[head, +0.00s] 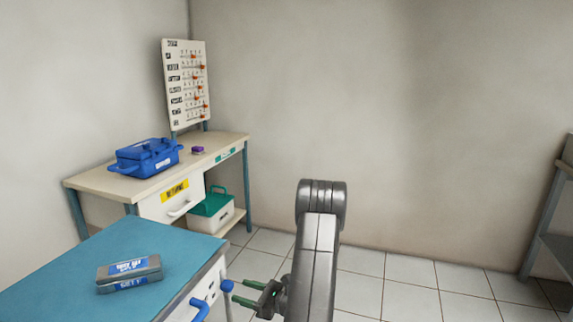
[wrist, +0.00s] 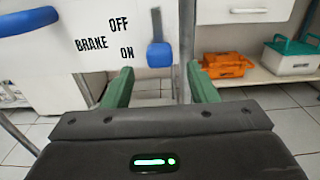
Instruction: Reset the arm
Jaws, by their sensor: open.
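My gripper (head: 243,292) is at the bottom middle of the head view, at the end of my grey arm, pointing left toward the side of the blue-topped cart. In the wrist view its two green fingers (wrist: 160,88) stand apart with nothing between them. Just beyond them is a white panel (wrist: 105,40) marked BRAKE, OFF and ON, with a blue-ended lever (wrist: 159,54) near the ON mark. In the head view the lever's blue knob (head: 227,286) shows close to the fingertips. I cannot tell whether they touch.
The cart's blue top (head: 135,262) carries a grey case (head: 129,274). A bench (head: 225,141) behind holds a blue box (head: 146,157) and a purple item (head: 198,150). Below are a green-lidded box (head: 210,212) and an orange item (wrist: 227,65). Tiled floor to the right is open up to a shelf (head: 546,240).

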